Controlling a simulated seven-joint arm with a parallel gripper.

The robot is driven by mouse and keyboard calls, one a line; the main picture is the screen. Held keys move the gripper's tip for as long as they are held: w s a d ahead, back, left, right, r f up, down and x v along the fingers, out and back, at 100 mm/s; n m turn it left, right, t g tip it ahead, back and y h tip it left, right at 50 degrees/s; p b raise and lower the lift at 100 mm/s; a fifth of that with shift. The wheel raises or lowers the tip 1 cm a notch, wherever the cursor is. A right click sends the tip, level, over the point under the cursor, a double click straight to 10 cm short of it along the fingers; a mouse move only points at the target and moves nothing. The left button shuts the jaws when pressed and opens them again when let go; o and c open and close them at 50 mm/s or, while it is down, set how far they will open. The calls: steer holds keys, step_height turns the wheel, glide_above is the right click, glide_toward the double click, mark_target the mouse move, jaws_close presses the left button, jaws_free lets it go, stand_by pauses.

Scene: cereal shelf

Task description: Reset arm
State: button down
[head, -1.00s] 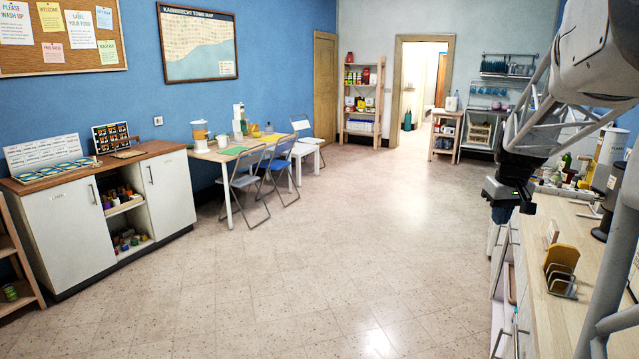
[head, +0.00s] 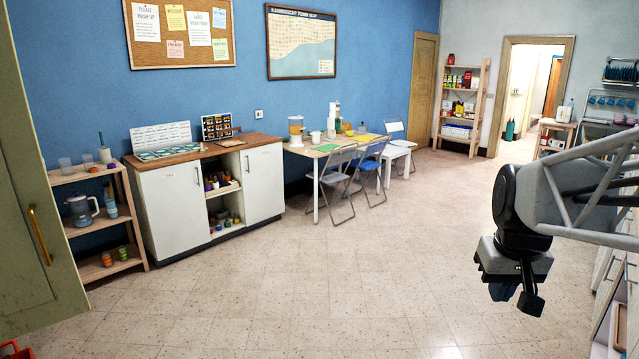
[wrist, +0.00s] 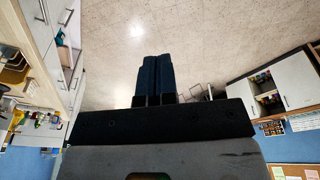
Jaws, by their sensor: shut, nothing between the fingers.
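My gripper (head: 517,296) hangs at the right side of the head view, pointing down over open floor. It also shows in the wrist view (wrist: 157,62), where its two dark fingers lie side by side, shut with nothing between them. The fingers touch nothing. No object is held.
A white cabinet (head: 168,218) and a wooden shelf (head: 108,262) stand along the left wall. A table (head: 318,152) with folding chairs (head: 340,188) is behind. An olive door (head: 35,200) is close at left. A counter with drawers (wrist: 55,50) runs beside my arm. The middle floor is clear.

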steer(key=s+a+f+n, duration=0.1)
steer(key=s+a+f, duration=0.4)
steer(key=s+a, duration=0.6)
steer(key=shift+s+a+f, duration=0.2)
steer(key=shift+s+a, duration=0.05)
steer(key=shift+s, duration=0.15)
